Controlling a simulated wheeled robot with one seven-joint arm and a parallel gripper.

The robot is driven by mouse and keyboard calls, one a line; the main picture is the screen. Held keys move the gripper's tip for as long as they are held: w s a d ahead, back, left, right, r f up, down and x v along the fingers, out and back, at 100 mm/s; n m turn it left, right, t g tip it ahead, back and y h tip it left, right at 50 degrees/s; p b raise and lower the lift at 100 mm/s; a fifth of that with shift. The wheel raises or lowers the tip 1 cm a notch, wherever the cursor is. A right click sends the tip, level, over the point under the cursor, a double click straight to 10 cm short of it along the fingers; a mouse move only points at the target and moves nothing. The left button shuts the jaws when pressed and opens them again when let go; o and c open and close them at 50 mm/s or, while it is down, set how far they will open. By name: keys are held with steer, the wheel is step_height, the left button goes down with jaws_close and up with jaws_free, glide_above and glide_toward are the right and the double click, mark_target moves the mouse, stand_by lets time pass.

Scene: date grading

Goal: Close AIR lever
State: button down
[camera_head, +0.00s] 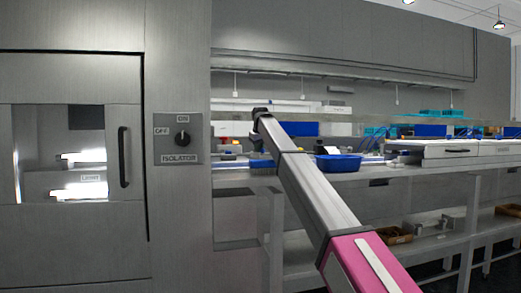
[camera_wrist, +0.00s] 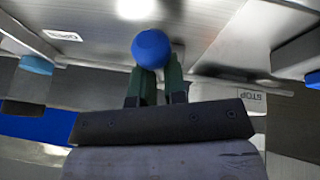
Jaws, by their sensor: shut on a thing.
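In the wrist view a round blue knob (camera_wrist: 151,48) sits at the tips of the two dark green fingers of my gripper (camera_wrist: 160,76). The fingers are close together and shut on the knob. An upside-down label reading OPEN (camera_wrist: 63,35) is on the grey metal surface to the left of the knob. The lever's stem and any AIR label cannot be made out. In the head view my arm reaches toward the bench, and my gripper and the knob cannot be made out there.
A panel with an ISOLATOR switch (camera_head: 182,138) is at left.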

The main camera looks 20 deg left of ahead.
steer(key=shift+s+a+f+m+h, duration=0.15)
steer(key=shift+s+m+h, duration=0.15)
steer(key=shift+m, duration=0.4)
steer(key=shift+s+a+f+m+h, duration=0.15)
steer(key=shift+m+h, duration=0.15)
steer(key=shift+m, duration=0.4)
steer(key=shift+r, duration=0.1)
steer(key=c, duration=1.2)
jaws_free()
steer(key=shift+s, duration=0.1)
steer(key=shift+o, duration=0.2)
steer(key=shift+r, duration=0.1)
steer(key=shift+r, duration=0.1)
steer(key=shift+s+r, duration=0.1)
steer(key=shift+r, duration=0.4)
steer(key=v, duration=0.9)
steer(key=shift+s, duration=0.35)
steer(key=shift+r, duration=0.1)
